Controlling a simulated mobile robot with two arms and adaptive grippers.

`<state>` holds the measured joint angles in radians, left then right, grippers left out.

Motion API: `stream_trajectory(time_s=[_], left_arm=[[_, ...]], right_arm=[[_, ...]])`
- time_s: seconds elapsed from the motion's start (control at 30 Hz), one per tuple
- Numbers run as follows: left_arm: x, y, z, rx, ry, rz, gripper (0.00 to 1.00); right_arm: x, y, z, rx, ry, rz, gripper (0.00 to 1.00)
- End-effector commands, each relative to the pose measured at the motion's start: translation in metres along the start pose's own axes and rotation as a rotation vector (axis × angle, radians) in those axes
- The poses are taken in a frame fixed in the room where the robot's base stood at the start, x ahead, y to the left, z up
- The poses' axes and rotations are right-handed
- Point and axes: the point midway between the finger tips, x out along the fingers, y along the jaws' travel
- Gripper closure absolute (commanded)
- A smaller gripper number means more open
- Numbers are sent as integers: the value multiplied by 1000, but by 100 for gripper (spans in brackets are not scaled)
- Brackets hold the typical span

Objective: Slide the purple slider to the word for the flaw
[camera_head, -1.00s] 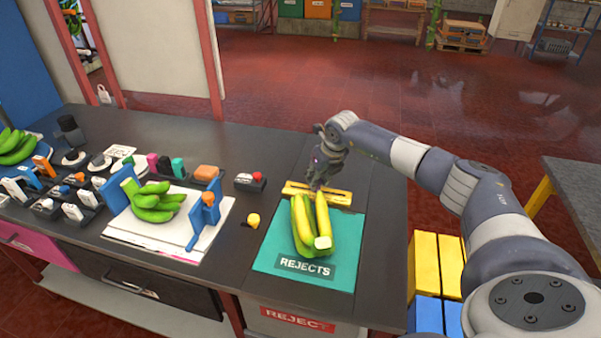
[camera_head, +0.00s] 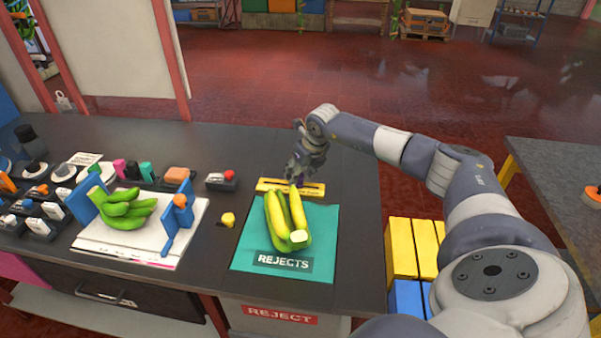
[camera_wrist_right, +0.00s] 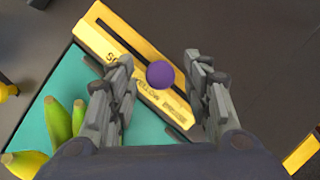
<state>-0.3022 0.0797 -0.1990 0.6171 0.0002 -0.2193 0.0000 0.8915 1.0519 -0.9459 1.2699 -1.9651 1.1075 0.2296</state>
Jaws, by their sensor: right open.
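The yellow slider board (camera_head: 268,185) lies on the dark counter at the far edge of the teal rejects mat. In the right wrist view the board (camera_wrist_right: 98,36) has a dark slot and printed words, partly hidden by a finger; "YELLOW" is partly readable. The round purple slider knob (camera_wrist_right: 160,74) stands on the board, between my right gripper's open fingers. My right gripper (camera_head: 296,180) is over the board in the head view; its fingers (camera_wrist_right: 160,90) are spread either side of the knob, with gaps visible. My left gripper is out of view.
Yellow bananas (camera_head: 276,218) lie on the teal mat (camera_head: 322,262) just in front of the board. Green bananas (camera_head: 126,208) rest on a white board between blue plates at left. A small yellow object (camera_head: 228,219) sits beside the mat. The counter right of the board is clear.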

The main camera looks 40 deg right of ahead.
Motion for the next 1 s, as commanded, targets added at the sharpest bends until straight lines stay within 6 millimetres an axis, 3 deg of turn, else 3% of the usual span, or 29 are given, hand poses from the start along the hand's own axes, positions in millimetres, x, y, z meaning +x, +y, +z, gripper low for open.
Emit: stream_trajectory(time_s=[0.17, 0.4, 0.6, 1.0], left_arm=[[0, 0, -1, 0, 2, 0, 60], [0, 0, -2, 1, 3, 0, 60], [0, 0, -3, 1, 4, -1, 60], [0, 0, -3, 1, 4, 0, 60]], right_arm=[[-21, -1, 1, -1, -3, -1, 55], [-73, -1, 1, 0, -5, -1, 55], [-106, -1, 1, 1, -2, -1, 55], [-119, 0, 0, 1, 0, -1, 55]])
